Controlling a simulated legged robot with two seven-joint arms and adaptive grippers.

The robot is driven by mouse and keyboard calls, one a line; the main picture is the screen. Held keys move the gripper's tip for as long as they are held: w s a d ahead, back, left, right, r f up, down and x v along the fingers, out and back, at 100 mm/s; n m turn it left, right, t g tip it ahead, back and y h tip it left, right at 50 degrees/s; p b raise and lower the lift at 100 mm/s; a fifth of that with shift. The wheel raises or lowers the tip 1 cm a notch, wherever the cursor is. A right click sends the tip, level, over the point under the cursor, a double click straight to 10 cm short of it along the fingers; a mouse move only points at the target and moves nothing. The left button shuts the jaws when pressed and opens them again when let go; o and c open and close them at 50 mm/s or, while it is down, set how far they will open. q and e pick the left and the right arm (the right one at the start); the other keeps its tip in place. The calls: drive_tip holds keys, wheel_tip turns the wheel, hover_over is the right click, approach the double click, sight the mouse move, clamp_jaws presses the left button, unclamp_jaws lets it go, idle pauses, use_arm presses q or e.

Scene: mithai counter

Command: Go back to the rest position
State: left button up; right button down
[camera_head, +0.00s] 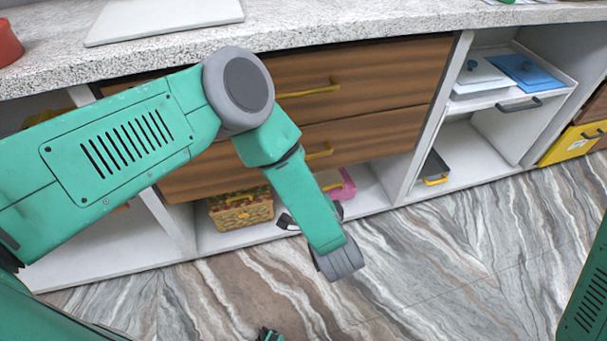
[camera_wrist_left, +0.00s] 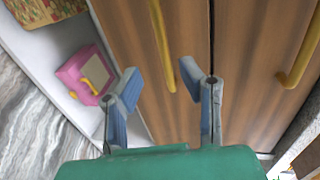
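My left arm comes in from the left in the head view, bends at a grey elbow joint and reaches down in front of the drawers. My left gripper (camera_wrist_left: 159,68) shows in the left wrist view with its two blue-grey fingers spread apart and nothing between them. It faces the brown wooden drawers (camera_head: 365,75), apart from their yellow handles as far as I can tell. In the head view the gripper is mostly hidden behind the forearm. A green part of my own body shows at the right edge; my right gripper cannot be made out.
A speckled countertop (camera_head: 300,32) runs above the drawers, with a white board (camera_head: 165,15) and a red container (camera_head: 8,45) on it. The lower shelf holds a patterned box (camera_head: 242,212) and a pink item (camera_wrist_left: 85,75). Blue and white lidded boxes (camera_head: 528,72) sit at right. The marble floor is clear.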

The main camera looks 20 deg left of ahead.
use_arm(q)
drive_tip(key=shift+s+d, duration=0.1)
drive_tip(key=shift+s, duration=0.1)
idle(0.4)
drive_tip(key=s+a+n+g+h+p, duration=0.3)
drive_tip(key=s+a+n+g+h, duration=0.1)
drive_tip(key=s, duration=1)
drive_tip(key=s+a+n+g+h+p, duration=0.3)
drive_tip(key=s+a+n+g, duration=0.3)
drive_tip(key=s, duration=0.9)
drive_tip(key=a+g+h, duration=0.1)
drive_tip(key=a+g, duration=0.1)
drive_tip(key=a, duration=0.2)
drive_tip(key=shift+r+n+h, duration=0.3)
drive_tip(key=shift+r+h, duration=0.05)
drive_tip(key=shift+h, duration=0.05)
